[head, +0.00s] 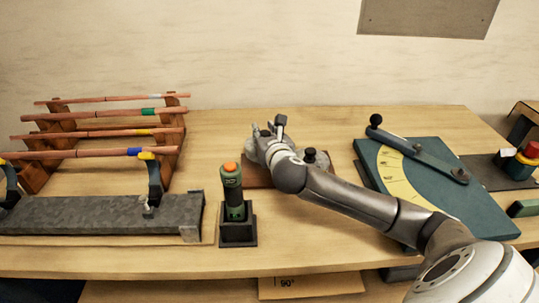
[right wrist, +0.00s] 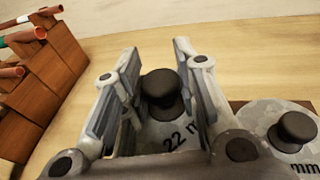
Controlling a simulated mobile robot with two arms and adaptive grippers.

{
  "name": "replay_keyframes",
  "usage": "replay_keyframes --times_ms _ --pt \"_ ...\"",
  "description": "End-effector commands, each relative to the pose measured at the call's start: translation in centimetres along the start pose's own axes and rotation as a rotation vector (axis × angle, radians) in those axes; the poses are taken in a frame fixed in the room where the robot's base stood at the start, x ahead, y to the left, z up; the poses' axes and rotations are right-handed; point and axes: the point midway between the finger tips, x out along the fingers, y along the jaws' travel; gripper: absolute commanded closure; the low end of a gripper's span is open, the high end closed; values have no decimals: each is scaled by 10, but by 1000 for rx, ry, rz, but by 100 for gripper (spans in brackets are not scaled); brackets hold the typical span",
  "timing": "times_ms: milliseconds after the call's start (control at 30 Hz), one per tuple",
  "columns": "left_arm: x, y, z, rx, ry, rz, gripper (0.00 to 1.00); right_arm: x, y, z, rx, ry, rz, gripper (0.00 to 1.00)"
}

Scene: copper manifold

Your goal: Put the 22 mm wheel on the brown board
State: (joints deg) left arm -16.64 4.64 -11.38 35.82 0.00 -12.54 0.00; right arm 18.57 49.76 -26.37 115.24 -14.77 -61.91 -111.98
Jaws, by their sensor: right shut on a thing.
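The 22 mm wheel (right wrist: 152,134) is a pale grey mottled disc with a black knob, marked "22 m" where it shows. In the right wrist view its knob stands between the fingers of my right gripper (right wrist: 152,75), which is shut on it. The board also shows in the right wrist view (right wrist: 238,104). I cannot tell whether the wheel touches the board. My left gripper is not in view.
Another grey wheel (right wrist: 288,125) with a black knob sits on the board, right of the held one. A rack of copper tubes (head: 110,125) stands left. A green-black tool (head: 234,190) stands upright in front. A teal plate (head: 430,190) with a yellow scale lies right.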

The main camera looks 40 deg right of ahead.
Motion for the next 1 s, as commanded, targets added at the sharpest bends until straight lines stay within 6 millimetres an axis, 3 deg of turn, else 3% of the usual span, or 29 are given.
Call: replay_keyframes --times_ms 100,267,500,667,867,900,1000 --pt "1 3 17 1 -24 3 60 4 0 -18 2 -1 0 100" --pt "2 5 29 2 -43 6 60 6 0 -28 2 -3 0 100" --pt "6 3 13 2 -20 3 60 12 0 -59 2 -1 -1 100" --pt "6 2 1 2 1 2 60 13 0 -60 2 -5 0 100" --pt "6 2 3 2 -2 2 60 13 0 -63 1 -4 0 100" --pt "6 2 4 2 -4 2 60 13 0 -64 1 -1 0 68" --pt "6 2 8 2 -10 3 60 13 0 -64 1 -1 0 55"
